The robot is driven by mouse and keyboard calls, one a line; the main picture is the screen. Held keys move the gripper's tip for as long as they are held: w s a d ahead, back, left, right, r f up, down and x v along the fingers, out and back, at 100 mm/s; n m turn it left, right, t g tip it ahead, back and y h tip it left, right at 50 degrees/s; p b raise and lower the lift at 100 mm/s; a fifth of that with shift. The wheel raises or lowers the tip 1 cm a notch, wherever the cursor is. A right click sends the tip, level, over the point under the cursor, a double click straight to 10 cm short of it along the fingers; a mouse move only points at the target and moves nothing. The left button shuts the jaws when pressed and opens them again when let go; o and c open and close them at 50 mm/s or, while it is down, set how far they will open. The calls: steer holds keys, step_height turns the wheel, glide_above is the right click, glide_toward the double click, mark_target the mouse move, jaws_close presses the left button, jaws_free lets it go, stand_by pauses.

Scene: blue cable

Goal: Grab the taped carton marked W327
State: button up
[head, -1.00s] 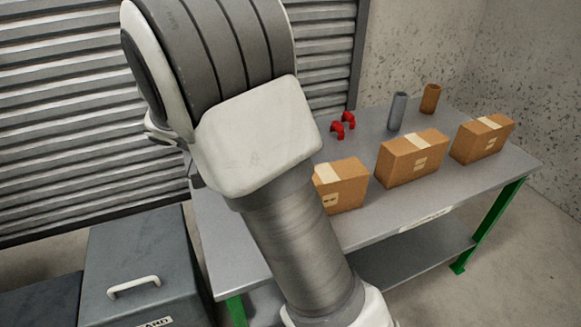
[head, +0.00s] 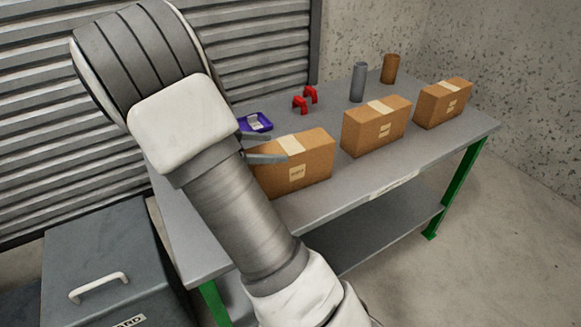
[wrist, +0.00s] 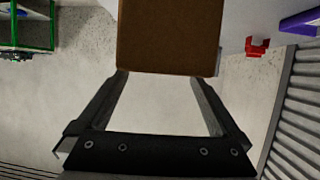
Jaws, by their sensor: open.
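Three taped brown cartons stand in a row on the grey table: a left one (head: 308,165), a middle one (head: 377,126) and a right one (head: 443,103). Each has pale tape on top and a small front label, too small to read. My gripper (head: 262,148) is open, its two fingers close to the left end of the left carton. In the wrist view, a plain brown carton face (wrist: 170,35) lies just beyond the open fingertips (wrist: 163,76), with nothing between the fingers. I cannot tell whether the fingers touch the carton. My arm hides part of the table's left side.
A purple tray (head: 256,122) lies behind the left carton. Red clamp-like pieces (head: 305,99), a grey cylinder (head: 358,82) and a brown cylinder (head: 390,69) stand along the back. A grey lidded box (head: 105,262) stands at the table's left. A ribbed shutter (head: 255,55) is behind.

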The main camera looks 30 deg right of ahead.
mark_target(284, 146)
steer(key=b+x, duration=0.1)
steer(key=x, duration=0.5)
steer(key=shift+d, duration=0.3)
steer(key=shift+w, duration=0.1)
jaws_close()
